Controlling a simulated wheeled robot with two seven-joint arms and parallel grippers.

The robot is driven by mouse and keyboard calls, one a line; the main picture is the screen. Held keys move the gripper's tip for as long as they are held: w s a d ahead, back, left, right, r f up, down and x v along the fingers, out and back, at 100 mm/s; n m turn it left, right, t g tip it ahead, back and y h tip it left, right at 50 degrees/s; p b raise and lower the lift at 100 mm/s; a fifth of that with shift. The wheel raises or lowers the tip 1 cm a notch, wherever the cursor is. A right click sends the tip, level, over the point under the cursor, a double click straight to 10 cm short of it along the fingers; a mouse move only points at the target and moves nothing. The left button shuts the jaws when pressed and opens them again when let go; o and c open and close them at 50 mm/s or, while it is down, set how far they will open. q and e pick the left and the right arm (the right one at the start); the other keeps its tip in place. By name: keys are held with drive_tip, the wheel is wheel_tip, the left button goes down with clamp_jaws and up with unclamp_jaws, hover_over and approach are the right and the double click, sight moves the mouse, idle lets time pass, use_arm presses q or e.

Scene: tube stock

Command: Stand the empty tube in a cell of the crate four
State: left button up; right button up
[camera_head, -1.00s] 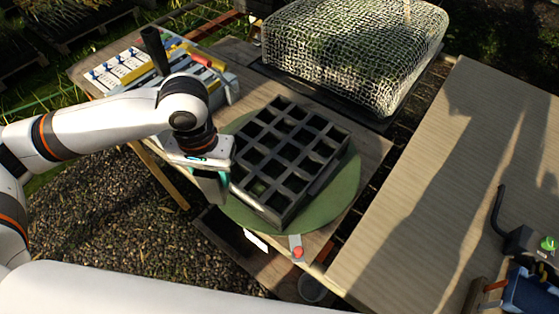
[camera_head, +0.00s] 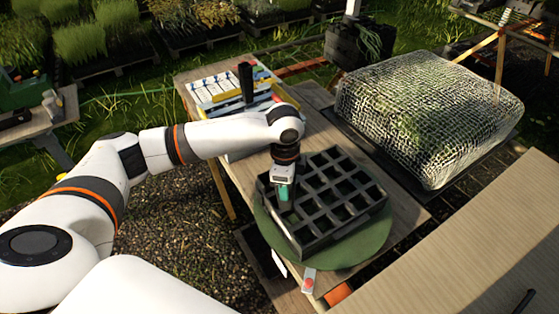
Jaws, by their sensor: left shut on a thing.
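A black crate (camera_head: 318,238) with a grid of square cells sits on a round green disc (camera_head: 375,245) on the wooden table. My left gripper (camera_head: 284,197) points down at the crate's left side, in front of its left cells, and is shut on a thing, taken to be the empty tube. Only a small teal patch shows at the fingertips; I cannot tell whether it is tube or finger. Whether its lower end is inside a cell or above one is also unclear. No number is readable on the crate. My right gripper is out of view.
A rack with coloured bars (camera_head: 222,88) and a dark upright post (camera_head: 246,82) stand behind my left arm. A net-covered block (camera_head: 430,115) is at the back right. A red button (camera_head: 309,283) is at the table's front. A bare board (camera_head: 480,235) lies right.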

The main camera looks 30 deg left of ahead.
use_arm(q)
drive_tip(key=w+a+f+m, duration=0.1)
drive_tip(key=m, duration=0.2)
drive_tip(key=w+a+f+m+p, duration=0.1)
drive_tip(key=m, duration=0.2)
drive_tip(key=w+a+f+m+p, duration=0.1)
drive_tip(key=m, duration=0.2)
drive_tip(key=shift+w+a+f, duration=0.1)
drive_tip(key=shift+w+a, duration=0.15)
drive_tip(key=shift+a, duration=0.05)
idle(0.4)
drive_tip(key=shift+f, duration=0.3)
drive_tip(key=shift+p, duration=0.6)
